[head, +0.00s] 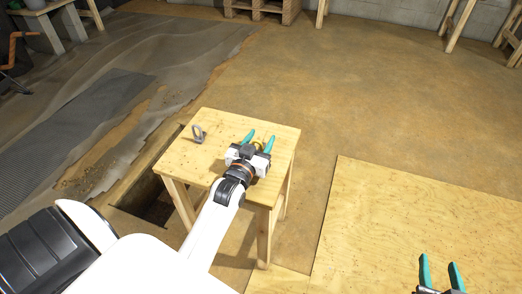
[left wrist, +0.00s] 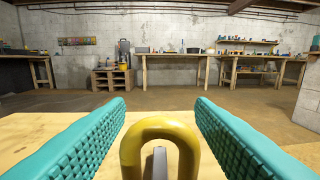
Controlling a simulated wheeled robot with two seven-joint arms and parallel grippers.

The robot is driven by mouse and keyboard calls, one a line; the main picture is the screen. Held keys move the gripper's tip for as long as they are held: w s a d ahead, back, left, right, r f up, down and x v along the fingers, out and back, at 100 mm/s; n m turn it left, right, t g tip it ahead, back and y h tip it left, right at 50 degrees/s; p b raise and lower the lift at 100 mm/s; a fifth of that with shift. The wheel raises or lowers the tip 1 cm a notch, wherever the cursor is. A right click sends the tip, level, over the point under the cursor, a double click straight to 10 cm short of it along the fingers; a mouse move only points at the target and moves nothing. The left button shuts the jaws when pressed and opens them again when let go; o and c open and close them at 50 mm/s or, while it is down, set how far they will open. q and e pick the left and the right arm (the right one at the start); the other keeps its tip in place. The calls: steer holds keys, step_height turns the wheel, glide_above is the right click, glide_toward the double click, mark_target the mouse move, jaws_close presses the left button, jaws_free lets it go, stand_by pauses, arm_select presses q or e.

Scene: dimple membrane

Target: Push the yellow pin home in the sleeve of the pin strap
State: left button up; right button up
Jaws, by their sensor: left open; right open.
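The yellow pin (left wrist: 160,128) shows in the left wrist view as an upright U-shaped loop. A grey bar (left wrist: 160,162) shows through its opening; I cannot tell how the two meet. In the head view a small yellow patch of the pin (head: 259,147) shows between the fingers. My left gripper (head: 258,142) is over the small wooden table, its teal fingers open on both sides of the loop, with a gap to each. The sleeve and strap cannot be made out. My right gripper (head: 440,272) is open and empty at the lower right.
A grey ring-shaped piece (head: 198,133) stands on the small wooden table (head: 190,158), left of my gripper. A dark pit (head: 150,205) lies beside the table. A plywood sheet (head: 400,215) lies at the right. Workbenches (left wrist: 200,55) stand far back.

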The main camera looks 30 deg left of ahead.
arm_select(q)
steer(key=shift+w, duration=0.1)
jaws_close()
arm_select(e)
steer(key=shift+r, duration=0.15)
arm_select(q)
steer(key=shift+r, duration=0.15)
step_height(320, 180, up, 5)
steer(key=shift+f+p, duration=0.1)
steer(key=shift+p, duration=1.05)
steer(key=shift+r+p, duration=0.85)
steer(key=shift+r, duration=1.65)
arm_select(e)
steer(key=s+d+f+g+h, duration=0.2)
steer(key=s+d+f+g, duration=0.3)
steer(key=s+f+g, duration=0.4)
steer(key=shift+s+f+m+g+h, duration=0.35)
steer(key=shift+s+g, duration=0.35)
steer(key=shift+s, duration=1.2)
steer(key=shift+r, duration=0.1)
